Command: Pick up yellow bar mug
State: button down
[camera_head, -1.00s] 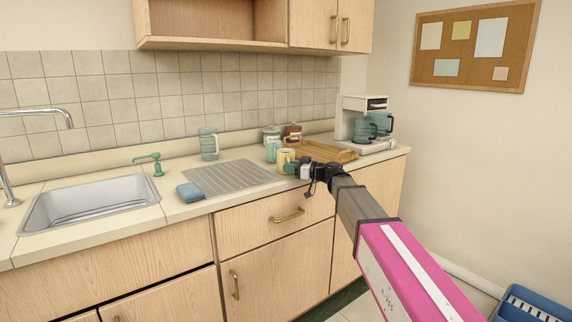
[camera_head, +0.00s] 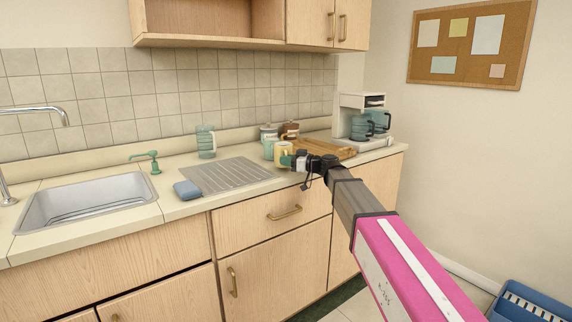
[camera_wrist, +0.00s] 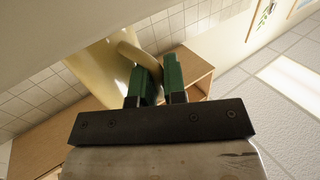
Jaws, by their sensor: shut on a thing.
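The yellow bar mug (camera_head: 282,155) is at the right end of the counter in the head view, just beyond the ridged drainboard. It looks upright there. In the wrist view the mug (camera_wrist: 95,72) fills the upper left as a pale yellow wall, with its handle curving toward the fingers. My gripper (camera_wrist: 158,80) has green fingers shut on the mug's handle. In the head view my gripper (camera_head: 292,161) meets the mug from its right side. A gap between mug base and counter is too small to judge.
A pale green cup (camera_head: 269,150) and lidded jars (camera_head: 290,132) stand close behind the mug. A wooden board (camera_head: 335,148) and a coffee maker (camera_head: 362,125) are to the right. A clear mug (camera_head: 206,142), blue sponge (camera_head: 188,190) and sink (camera_head: 85,205) are left.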

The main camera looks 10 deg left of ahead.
jog(key=r, duration=0.3)
jog(key=shift+s+a, duration=0.4)
jog(key=s+a+r, duration=0.6)
jog(key=a, duration=0.2)
jog(key=shift+s, duration=0.3)
jog(key=shift+r, duration=0.1)
dwell(0.9)
